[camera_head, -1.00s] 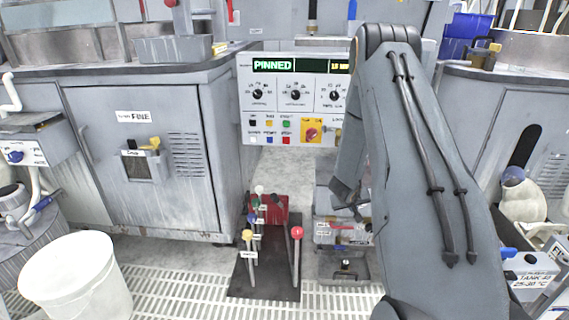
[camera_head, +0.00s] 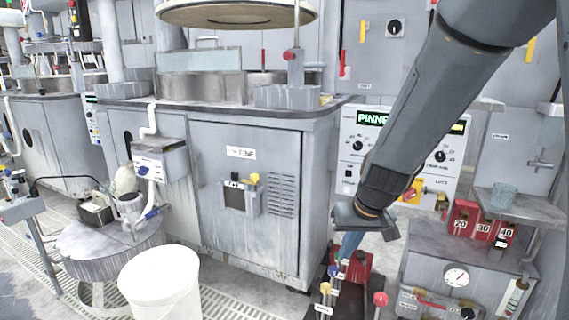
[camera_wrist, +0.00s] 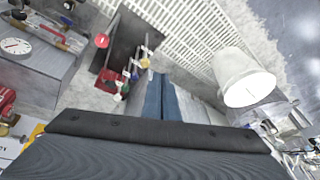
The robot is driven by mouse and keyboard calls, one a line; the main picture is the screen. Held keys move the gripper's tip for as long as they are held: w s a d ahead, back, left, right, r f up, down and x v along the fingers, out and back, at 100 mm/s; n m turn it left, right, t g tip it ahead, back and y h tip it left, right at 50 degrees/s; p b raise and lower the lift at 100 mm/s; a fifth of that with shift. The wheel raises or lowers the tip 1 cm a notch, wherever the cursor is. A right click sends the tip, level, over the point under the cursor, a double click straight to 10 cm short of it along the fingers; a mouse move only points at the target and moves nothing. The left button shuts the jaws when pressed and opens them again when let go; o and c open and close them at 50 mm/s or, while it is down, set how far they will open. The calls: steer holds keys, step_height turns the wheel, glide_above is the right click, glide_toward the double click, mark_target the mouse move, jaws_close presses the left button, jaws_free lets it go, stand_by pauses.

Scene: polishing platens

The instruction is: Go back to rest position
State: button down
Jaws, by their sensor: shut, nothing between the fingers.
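My gripper (camera_head: 347,247) points down in the head view, in front of the control panel (camera_head: 352,135) and above the lever stand with coloured knobs. Its blue fingers are together and empty. In the wrist view my gripper (camera_wrist: 160,76) shows as two blue fingers side by side, with no gap seen. The lever stand (camera_head: 352,268) is partly hidden behind the fingers in the head view. In the wrist view its red block (camera_wrist: 109,80) and knobs lie just left of the fingertips; I cannot tell the exact distance.
A white bucket (camera_head: 160,283) stands on the floor at the lower left. The grey cabinet marked FINE (camera_head: 238,200) stands left of my arm. A bench with a gauge (camera_head: 457,277) and red numbered blocks (camera_head: 466,222) stands at the right. Grated floor (camera_head: 222,287) lies between bucket and levers.

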steer(key=s+a+r+n+g, duration=0.1)
steer(key=s+a+r+g, duration=0.2)
steer(key=s, duration=0.9)
steer(key=s+a+r+n+g, duration=0.1)
steer(key=s+a+r, duration=0.25)
steer(key=s, duration=0.95)
steer(key=d+r+m+h+p, duration=0.1)
steer(key=d+r+m+p, duration=0.1)
steer(key=d+r+p, duration=0.8)
steer(key=shift+w+d+r+m+p, duration=0.2)
steer(key=shift+r+m+p, duration=0.25)
steer(key=shift+p, duration=3.95)
